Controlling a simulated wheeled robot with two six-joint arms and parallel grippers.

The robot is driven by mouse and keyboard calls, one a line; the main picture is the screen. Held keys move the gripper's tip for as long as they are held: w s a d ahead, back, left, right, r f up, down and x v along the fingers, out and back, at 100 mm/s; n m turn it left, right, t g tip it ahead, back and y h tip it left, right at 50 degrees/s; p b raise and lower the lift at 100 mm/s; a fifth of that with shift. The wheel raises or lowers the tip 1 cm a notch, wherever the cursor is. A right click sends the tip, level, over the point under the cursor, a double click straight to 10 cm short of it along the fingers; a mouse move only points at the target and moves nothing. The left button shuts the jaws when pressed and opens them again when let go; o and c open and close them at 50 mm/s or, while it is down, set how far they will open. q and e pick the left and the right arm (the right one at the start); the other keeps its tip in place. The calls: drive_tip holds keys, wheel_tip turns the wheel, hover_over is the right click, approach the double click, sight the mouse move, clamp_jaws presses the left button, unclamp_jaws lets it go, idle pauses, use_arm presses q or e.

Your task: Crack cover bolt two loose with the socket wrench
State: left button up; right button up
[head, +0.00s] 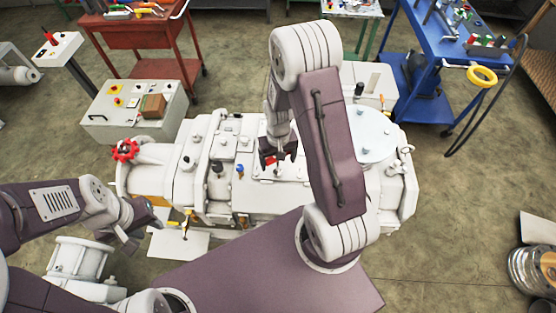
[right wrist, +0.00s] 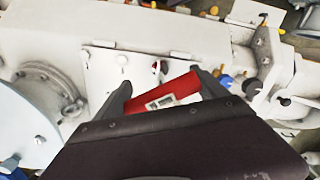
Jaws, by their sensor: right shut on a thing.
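The socket wrench shows as a red handle with a pale label (right wrist: 178,92) in the right wrist view. My right gripper (right wrist: 166,92) is shut on it, with one dark finger at each end of the red part. In the head view my right gripper (head: 278,156) is over the middle of the white machine. A pale cover plate (right wrist: 103,72) with small bolts (right wrist: 122,60) lies just beyond the handle. Whether the socket sits on a bolt is hidden. My left gripper (head: 140,238) is left of the machine, apart from it; its finger gap is unclear.
The white machine (head: 182,178) has a red handwheel (head: 125,150) at its left and a pale blue round lid (head: 368,138) at its right. A grey control box (head: 133,112), a red cart (head: 135,35) and a blue cart (head: 440,60) stand behind.

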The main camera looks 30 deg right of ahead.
sight(267, 160)
drive_tip(key=shift+r+p, duration=1.5)
drive_tip(key=shift+r, duration=0.5)
drive_tip(key=shift+f, duration=0.1)
drive_tip(key=f+b, duration=0.1)
drive_tip(key=b, duration=0.1)
drive_tip(key=w+a+f+b, duration=0.1)
drive_tip(key=b, duration=0.1)
drive_tip(key=shift+w+f, duration=0.1)
drive_tip(key=shift+f, duration=0.3)
drive_tip(key=a+n+b, duration=0.1)
drive_tip(key=b, duration=0.2)
drive_tip(key=a+n+b, duration=0.1)
drive_tip(key=a+b, duration=0.1)
drive_tip(key=b, duration=0.1)
drive_tip(key=shift+s+r, duration=0.2)
drive_tip(key=shift+s, duration=0.4)
